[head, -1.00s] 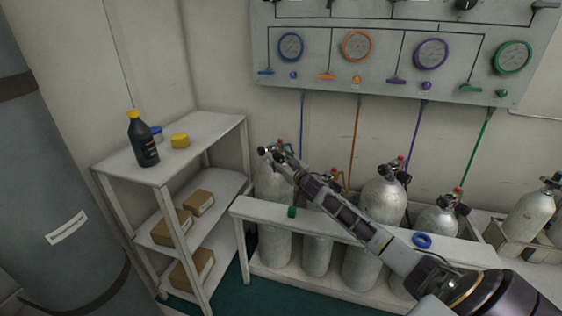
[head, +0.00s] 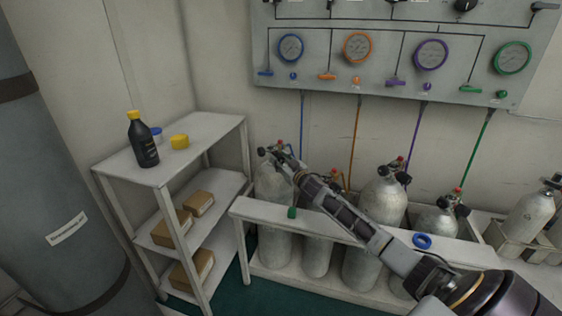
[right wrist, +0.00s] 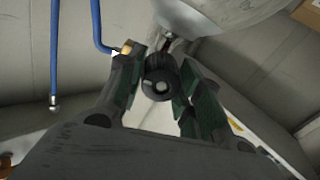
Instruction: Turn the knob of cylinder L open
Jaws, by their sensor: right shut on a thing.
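The leftmost cylinder (head: 275,184) stands upright behind the white rail at the left end of the row, below the blue hose. I cannot read a letter on it. My right gripper (head: 281,156) reaches its valve at the top from the right. In the right wrist view, a round black knob (right wrist: 161,84) sits between the two fingers of my right gripper (right wrist: 164,88), which is shut on it. The cylinder's pale rounded body (right wrist: 225,15) shows above the knob. The gripper partly hides the valve in the head view. My left gripper is not in view.
Other cylinders (head: 384,201) stand close by on the right. The white rail (head: 262,212) runs in front, under my right arm. A shelf (head: 204,130) with a dark bottle (head: 142,143) stands at the left. The gauge panel (head: 390,75) hangs above.

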